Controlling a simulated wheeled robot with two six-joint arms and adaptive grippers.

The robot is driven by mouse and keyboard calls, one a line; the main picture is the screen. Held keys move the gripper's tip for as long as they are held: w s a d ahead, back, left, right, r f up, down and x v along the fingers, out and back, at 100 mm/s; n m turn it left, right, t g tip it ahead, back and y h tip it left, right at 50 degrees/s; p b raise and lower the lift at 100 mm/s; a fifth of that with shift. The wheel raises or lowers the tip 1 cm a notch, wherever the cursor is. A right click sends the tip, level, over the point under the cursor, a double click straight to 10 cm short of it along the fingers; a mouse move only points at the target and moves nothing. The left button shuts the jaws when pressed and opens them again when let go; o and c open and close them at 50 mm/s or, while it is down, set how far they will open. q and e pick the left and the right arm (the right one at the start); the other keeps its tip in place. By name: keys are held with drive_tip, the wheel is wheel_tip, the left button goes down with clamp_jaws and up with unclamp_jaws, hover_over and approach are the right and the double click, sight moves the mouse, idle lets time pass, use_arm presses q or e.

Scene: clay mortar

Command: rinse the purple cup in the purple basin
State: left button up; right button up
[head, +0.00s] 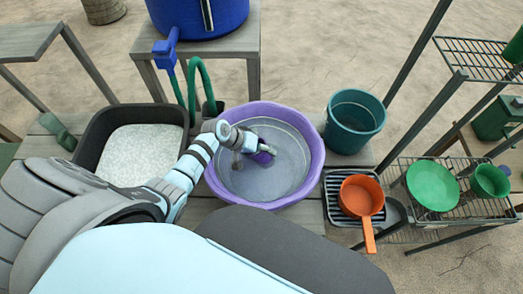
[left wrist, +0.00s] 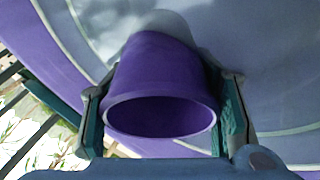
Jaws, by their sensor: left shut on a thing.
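The purple basin (head: 314,142) stands on the wooden table in the middle of the head view, with a greyish inside. My left gripper (head: 252,152) reaches over its left rim and is down inside it. The left gripper is shut on the purple cup (head: 263,158), which shows only in part in the head view. In the left wrist view the cup (left wrist: 160,75) sits between the two fingers, its open mouth facing the camera, with the basin wall (left wrist: 275,60) behind it. Whether the cup touches the basin floor cannot be told. My right gripper is not in view.
A black tub (head: 87,150) of pale grains stands left of the basin. A teal bucket (head: 354,121) and a black rack (head: 334,200) with an orange pan (head: 361,197) are to the right. A blue barrel (head: 200,15) with a tap and green hose is behind.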

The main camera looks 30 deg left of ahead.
use_arm(q)
wheel_tip(320, 180, up, 14)
idle(0.6)
idle(0.8)
